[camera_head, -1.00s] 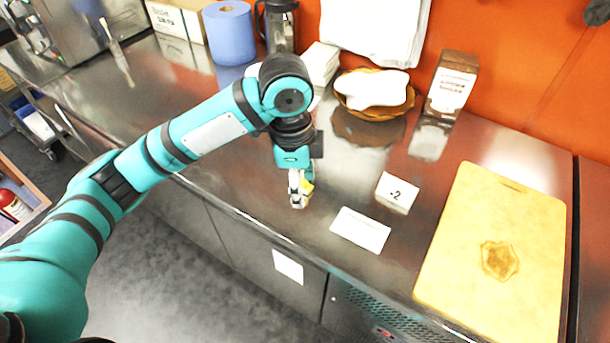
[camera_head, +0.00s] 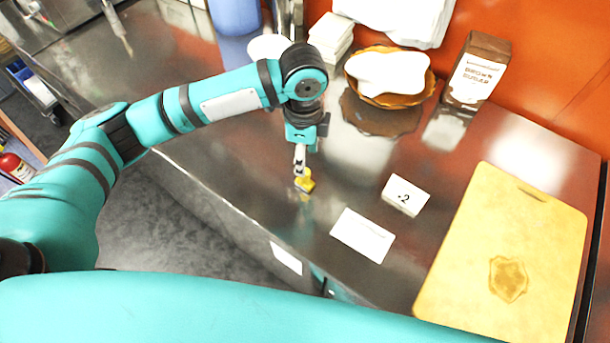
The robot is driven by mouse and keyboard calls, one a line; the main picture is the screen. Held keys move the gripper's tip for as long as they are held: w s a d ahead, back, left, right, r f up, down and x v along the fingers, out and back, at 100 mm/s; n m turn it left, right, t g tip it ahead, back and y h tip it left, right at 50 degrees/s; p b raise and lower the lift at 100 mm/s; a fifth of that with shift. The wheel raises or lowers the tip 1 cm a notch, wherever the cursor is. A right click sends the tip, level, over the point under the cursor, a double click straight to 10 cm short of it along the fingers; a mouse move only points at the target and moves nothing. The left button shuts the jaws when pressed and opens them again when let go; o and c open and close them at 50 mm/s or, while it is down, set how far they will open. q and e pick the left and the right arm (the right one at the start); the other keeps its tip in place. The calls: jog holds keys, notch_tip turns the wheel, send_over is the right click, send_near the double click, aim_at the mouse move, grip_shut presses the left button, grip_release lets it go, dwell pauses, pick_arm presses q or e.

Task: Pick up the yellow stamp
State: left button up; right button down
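The small yellow stamp (camera_head: 308,184) is at the fingertips of my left gripper (camera_head: 299,176), near the front edge of the steel counter. A yellow reflection shows just below the stamp. The fingers point down and overlap its left side. They look narrow from this angle, and I cannot tell whether they are closed on it or whether it is clear of the counter. My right gripper is not in view; a large teal arm link of mine covers the bottom of the picture.
A white card (camera_head: 362,236) and a folded card marked 2 (camera_head: 405,196) are right of the stamp on the counter (camera_head: 250,170). A yellow board (camera_head: 470,270) lies farther right. A basket (camera_head: 400,101) and a brown sugar box (camera_head: 478,70) stand at the back.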

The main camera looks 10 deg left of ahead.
aim_at(305, 179)
pick_arm(q)
notch_tip(305, 179, down, 3)
jog(key=shift+w+f, duration=0.1)
jog(key=shift+f, duration=0.25)
jog(key=shift+f+p, duration=0.35)
jog(key=shift+p, duration=0.15)
notch_tip(305, 179, down, 4)
jog(key=shift+w+r+p, duration=0.15)
jog(key=shift+r+p, duration=0.05)
jog(key=shift+p, duration=0.35)
jog(key=shift+f, duration=0.35)
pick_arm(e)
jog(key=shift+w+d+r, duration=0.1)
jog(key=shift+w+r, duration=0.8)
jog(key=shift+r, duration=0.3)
pick_arm(q)
jog(key=shift+c, duration=0.4)
grip_shut()
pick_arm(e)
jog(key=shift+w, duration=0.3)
